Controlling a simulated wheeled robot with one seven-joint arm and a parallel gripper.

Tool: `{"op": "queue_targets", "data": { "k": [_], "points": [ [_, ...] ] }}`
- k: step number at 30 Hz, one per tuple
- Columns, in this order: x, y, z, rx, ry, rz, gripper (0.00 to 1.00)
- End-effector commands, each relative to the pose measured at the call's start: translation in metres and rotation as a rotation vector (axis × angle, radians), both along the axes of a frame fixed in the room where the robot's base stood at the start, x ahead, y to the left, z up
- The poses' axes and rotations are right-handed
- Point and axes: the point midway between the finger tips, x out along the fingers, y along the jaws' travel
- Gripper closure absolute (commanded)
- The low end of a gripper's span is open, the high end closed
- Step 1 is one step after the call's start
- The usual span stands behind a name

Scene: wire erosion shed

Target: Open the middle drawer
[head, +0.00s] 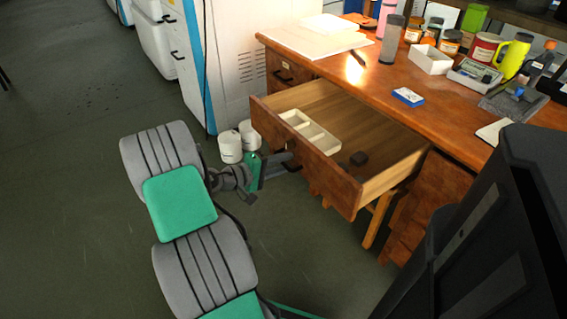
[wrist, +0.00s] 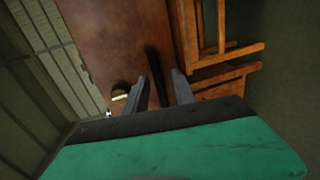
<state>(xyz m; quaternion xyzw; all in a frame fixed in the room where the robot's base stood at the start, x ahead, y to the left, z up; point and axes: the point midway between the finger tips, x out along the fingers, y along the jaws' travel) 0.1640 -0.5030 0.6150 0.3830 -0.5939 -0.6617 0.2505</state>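The middle drawer (head: 305,158) of the wooden desk is pulled well out, with a pale divided tray (head: 311,133) and a small dark block (head: 358,158) inside. My gripper (head: 291,163) is at the drawer's front face, around its handle's height; the handle is mostly hidden there. In the wrist view my gripper (wrist: 160,80) has its fingers apart, pointing at the brown drawer front (wrist: 115,35). A dark bar, likely the handle (wrist: 154,65), lies between the fingers, with gaps beside it. Contact with it cannot be made out.
The desk top (head: 350,75) holds jars, a white box (head: 430,60) and a blue-white box (head: 408,96). White containers (head: 230,147) stand on the floor beside a white machine cabinet (head: 237,60). A wooden stool (head: 376,218) is under the drawer. The floor at left is clear.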

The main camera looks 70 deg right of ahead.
Motion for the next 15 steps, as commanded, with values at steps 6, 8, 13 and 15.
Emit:
{"op": "queue_targets", "data": {
  "k": [6,8,13,15],
  "points": [
    [-0.001,0.0,0.0,0.001,0.001,-0.002,0.67],
    [0.001,0.002,0.001,0.001,0.001,-0.001,0.67],
    [0.016,0.021,0.008,0.003,0.004,0.003,0.67],
    [0.025,0.033,0.012,0.002,0.002,0.005,0.67]
  ]
}}
